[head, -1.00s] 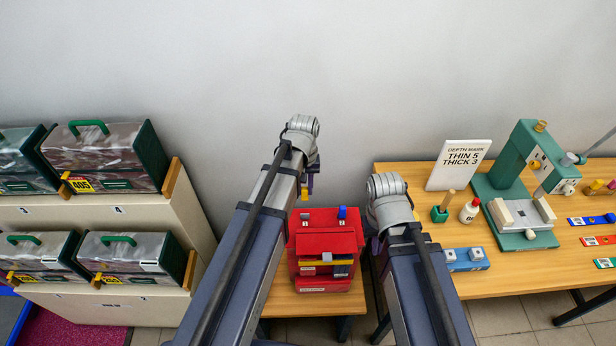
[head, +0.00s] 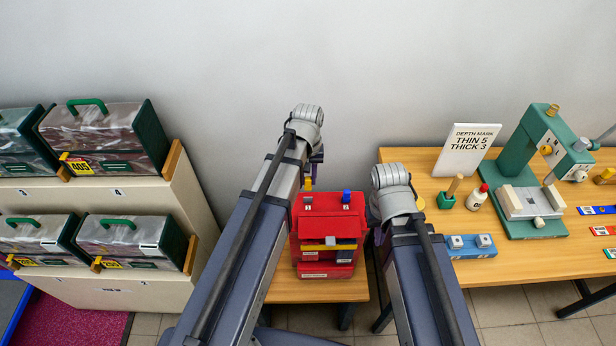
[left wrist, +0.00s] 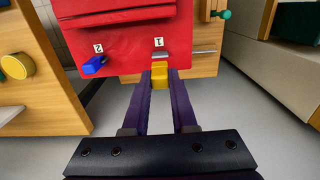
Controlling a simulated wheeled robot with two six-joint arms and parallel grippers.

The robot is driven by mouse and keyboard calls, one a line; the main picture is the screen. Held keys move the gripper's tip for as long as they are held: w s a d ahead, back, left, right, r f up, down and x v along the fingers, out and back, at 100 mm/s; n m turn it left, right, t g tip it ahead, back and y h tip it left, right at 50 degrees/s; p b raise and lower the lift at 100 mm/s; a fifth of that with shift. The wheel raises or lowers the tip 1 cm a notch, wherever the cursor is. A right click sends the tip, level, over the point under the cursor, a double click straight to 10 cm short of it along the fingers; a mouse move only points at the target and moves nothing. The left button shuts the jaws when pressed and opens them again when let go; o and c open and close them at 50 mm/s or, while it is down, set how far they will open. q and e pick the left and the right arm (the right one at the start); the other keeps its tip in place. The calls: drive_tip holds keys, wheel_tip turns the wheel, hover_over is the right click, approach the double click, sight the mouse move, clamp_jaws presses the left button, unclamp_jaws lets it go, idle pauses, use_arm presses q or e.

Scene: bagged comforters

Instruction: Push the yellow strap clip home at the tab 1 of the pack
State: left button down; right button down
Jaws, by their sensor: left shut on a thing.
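The red pack (head: 345,225) stands on a small wooden table. My left gripper (left wrist: 160,80) is shut on the yellow strap clip (left wrist: 160,77) with its purple fingers. The clip also shows at the pack's top left in the head view (head: 308,184). In the left wrist view the clip is at a metal piece just below the label of tab 1 (left wrist: 159,43); I cannot tell how deep it sits. A blue clip (left wrist: 95,65) is at tab 2. My right arm is beside the pack; its fingers are hidden behind its wrist.
A wooden bench (head: 480,268) at the right holds a green press (head: 525,165), a sign (head: 466,150) and small bottles. At the left, a shelf unit (head: 205,200) holds several bagged packs with green handles. A yellow knob (left wrist: 17,66) shows at the left of the wrist view.

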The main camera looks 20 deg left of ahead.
use_arm(q)
drive_tip(key=shift+f+b, duration=1.2)
drive_tip(key=shift+f, duration=0.4)
drive_tip(key=shift+f+b, duration=1.55)
idle(0.9)
unclamp_jaws()
idle(0.9)
drive_tip(key=shift+r, duration=0.15)
idle(0.3)
drive_tip(key=shift+r+p, duration=3.35)
drive_tip(key=shift+p, duration=0.15)
